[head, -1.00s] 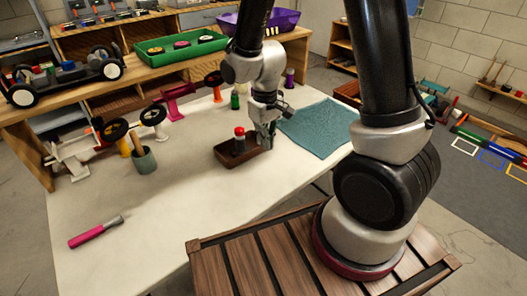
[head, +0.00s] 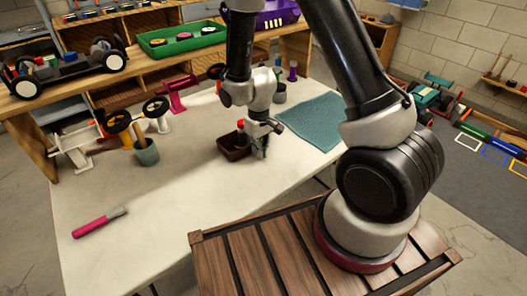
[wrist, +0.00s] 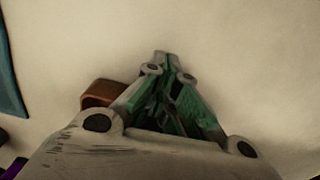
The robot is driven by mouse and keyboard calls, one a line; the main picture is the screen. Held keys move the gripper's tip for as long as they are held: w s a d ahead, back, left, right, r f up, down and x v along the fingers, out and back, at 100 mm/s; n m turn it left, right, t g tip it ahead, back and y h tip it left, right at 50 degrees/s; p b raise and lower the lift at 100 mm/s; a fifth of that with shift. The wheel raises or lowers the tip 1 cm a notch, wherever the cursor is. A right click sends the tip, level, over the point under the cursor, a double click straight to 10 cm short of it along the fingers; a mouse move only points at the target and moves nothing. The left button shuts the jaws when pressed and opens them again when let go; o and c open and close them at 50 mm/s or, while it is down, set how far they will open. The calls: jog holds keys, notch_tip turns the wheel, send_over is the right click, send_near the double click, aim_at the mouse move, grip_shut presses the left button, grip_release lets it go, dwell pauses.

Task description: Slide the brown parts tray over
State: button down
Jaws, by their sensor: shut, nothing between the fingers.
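The brown parts tray (head: 234,154) sits on the pale workbench in the head view, left of my gripper. A small bottle with a red cap (head: 241,125) stands in or at the tray, partly hidden by my wrist. My gripper (head: 263,155) is shut and empty, pointing down close to the tray's right side; I cannot tell whether it touches. In the wrist view, my gripper (wrist: 161,58) shows its green-lined fingers drawn together. A corner of the brown tray (wrist: 101,88) shows left of the fingers, with the rest hidden behind my gripper.
A teal mat (head: 313,121) lies right of my gripper. A grey-green cup (head: 146,154) and model car parts (head: 75,147) stand to the left. A pink-handled tool (head: 97,223) lies at the front left. The bench between it and the tray is clear.

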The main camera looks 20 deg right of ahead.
aim_at(222, 125)
dwell(0.3)
jog(key=w+a, duration=0.2)
jog(key=w, duration=0.5)
jog(key=w+a, duration=0.3)
jog(key=w, duration=0.5)
jog(key=w+a, duration=0.2)
jog(key=w, duration=0.5)
jog(key=shift+w+a, duration=0.3)
jog(key=shift+a, duration=0.1)
jog(key=shift+s, duration=0.15)
